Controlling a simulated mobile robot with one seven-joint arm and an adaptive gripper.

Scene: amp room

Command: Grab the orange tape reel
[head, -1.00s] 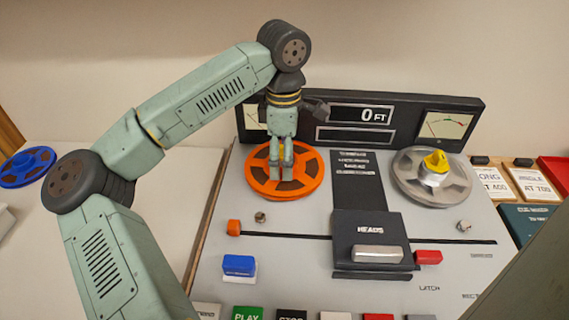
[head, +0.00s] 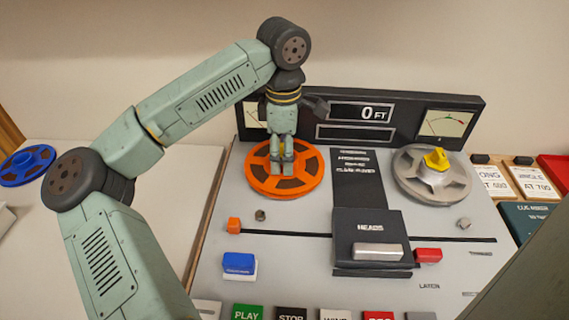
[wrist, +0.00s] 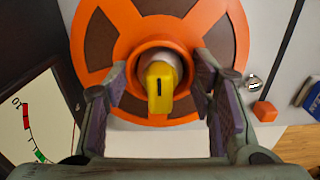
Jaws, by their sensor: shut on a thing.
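The orange tape reel (head: 276,194) is at the left of the tape deck (head: 300,255), below the left meter. It fills the top of the wrist view (wrist: 241,45), with brown tape showing between its spokes. My gripper (head: 282,168) is shut on the reel's raised hub, one finger on each side of it in the wrist view (wrist: 160,78). A yellow knob (wrist: 160,88) with a dark slot shows in the middle of the hub, between the fingers. The reel is around this knob. Whether the reel touches the deck is hard to tell.
A grey reel (head: 458,188) with a yellow knob (head: 436,159) sits at the deck's right. The meter panel (head: 400,108) stands close behind my gripper. The black heads block (head: 368,228) is to the right front. A blue reel (head: 28,165) lies far left; the table between is clear.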

